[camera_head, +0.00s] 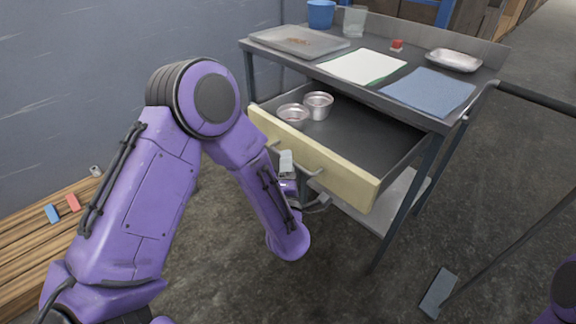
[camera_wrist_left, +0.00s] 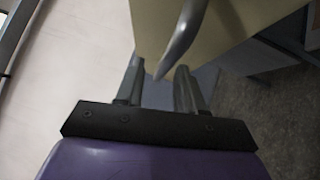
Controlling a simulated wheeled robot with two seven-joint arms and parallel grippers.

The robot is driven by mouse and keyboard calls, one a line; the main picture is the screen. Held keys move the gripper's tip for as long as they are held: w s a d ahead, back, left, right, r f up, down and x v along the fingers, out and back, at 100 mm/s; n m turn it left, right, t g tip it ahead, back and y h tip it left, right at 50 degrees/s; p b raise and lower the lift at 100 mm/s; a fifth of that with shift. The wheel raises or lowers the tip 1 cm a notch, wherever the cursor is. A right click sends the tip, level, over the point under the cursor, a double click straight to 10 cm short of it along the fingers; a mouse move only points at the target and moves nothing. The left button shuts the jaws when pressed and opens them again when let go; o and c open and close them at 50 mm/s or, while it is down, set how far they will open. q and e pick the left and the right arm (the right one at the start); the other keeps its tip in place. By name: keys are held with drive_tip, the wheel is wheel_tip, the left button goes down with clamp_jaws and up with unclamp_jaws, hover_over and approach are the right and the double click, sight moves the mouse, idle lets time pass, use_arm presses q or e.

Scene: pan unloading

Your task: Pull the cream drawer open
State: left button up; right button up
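The cream drawer (camera_head: 345,176) stands pulled well out from under the metal table, its inside showing. Its curved metal handle (camera_head: 317,174) is on the front panel, partly hidden by my left gripper (camera_head: 287,165). In the left wrist view the gripper's two fingers (camera_wrist_left: 160,80) are spread apart, and the handle (camera_wrist_left: 188,28) comes down close to the gap between the fingertips. The fingers do not look closed on it; whether they touch it I cannot tell. Two metal cups (camera_head: 318,105) (camera_head: 293,115) stand in the back left of the drawer. My right gripper is out of view.
On the metal table (camera_head: 400,118) are a tray (camera_head: 275,41), a white sheet (camera_head: 360,67), a blue cloth (camera_head: 428,91), a small red item (camera_head: 397,45), a foil dish (camera_head: 454,60), a blue cup (camera_head: 321,14) and a clear cup (camera_head: 355,21). A wooden pallet (camera_head: 35,245) is at the left.

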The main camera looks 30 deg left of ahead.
use_arm(q)
drive_tip(key=shift+d, duration=0.15)
drive_tip(key=b+v, duration=0.1)
drive_tip(key=v, duration=0.9)
drive_tip(key=shift+s+b, duration=0.3)
